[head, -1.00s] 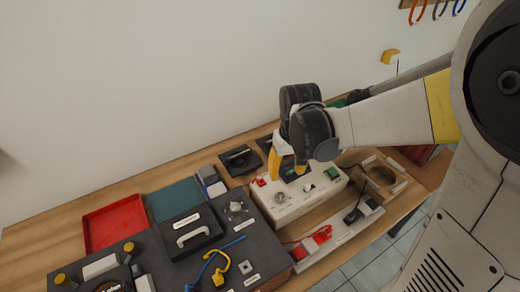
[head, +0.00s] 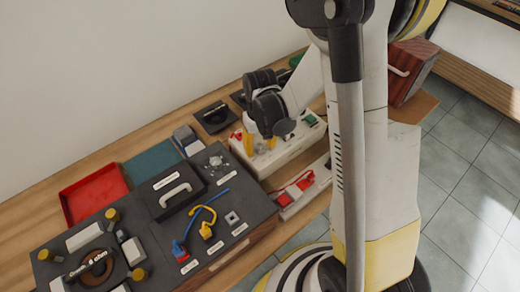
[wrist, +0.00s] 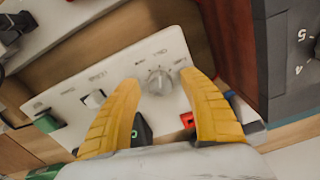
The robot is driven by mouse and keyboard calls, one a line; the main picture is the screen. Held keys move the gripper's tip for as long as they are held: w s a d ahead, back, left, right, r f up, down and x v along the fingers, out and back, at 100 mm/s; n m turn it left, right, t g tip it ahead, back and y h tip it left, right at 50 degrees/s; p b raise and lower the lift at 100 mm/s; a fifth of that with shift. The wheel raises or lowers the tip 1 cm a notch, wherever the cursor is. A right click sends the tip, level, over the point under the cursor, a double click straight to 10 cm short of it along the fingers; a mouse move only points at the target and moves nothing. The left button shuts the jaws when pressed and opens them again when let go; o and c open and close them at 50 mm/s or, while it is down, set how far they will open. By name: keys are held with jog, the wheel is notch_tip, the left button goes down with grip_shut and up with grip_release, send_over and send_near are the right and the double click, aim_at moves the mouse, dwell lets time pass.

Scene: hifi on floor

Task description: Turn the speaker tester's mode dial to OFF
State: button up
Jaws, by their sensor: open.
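The speaker tester (head: 291,151) is a long white box on the bench, past the dark panel's right end. The wrist view shows its white face (wrist: 120,62) tilted, with a round grey mode dial (wrist: 159,81). The dial's pointer and small marks are too blurred to read. My gripper (wrist: 160,79) is open and empty, its yellow fingertips on either side of the dial in the picture. I cannot tell whether they touch it. In the head view my gripper (head: 260,144) is over the tester's left part and hides the dial.
The tester also carries a white switch (wrist: 94,98), a green part (wrist: 47,122) and a red part (wrist: 188,120). A dark panel (head: 250,207) with cables and a handle stands left. A red tray (head: 94,193) lies farther left. A strip with red parts (head: 296,189) lies in front.

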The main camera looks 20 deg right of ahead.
jog(key=shift+f, duration=0.15)
grip_shut()
jog(key=shift+n, duration=0.4)
jog(key=n+b, duration=0.1)
jog(key=n, duration=0.2)
jog(key=shift+n, duration=0.4)
jog(key=n+b, duration=0.1)
jog(key=n, duration=0.3)
jog(key=shift+n, duration=0.3)
jog(key=n+b, duration=0.1)
jog(key=n, duration=0.7)
jog(key=shift+n+b, duration=0.3)
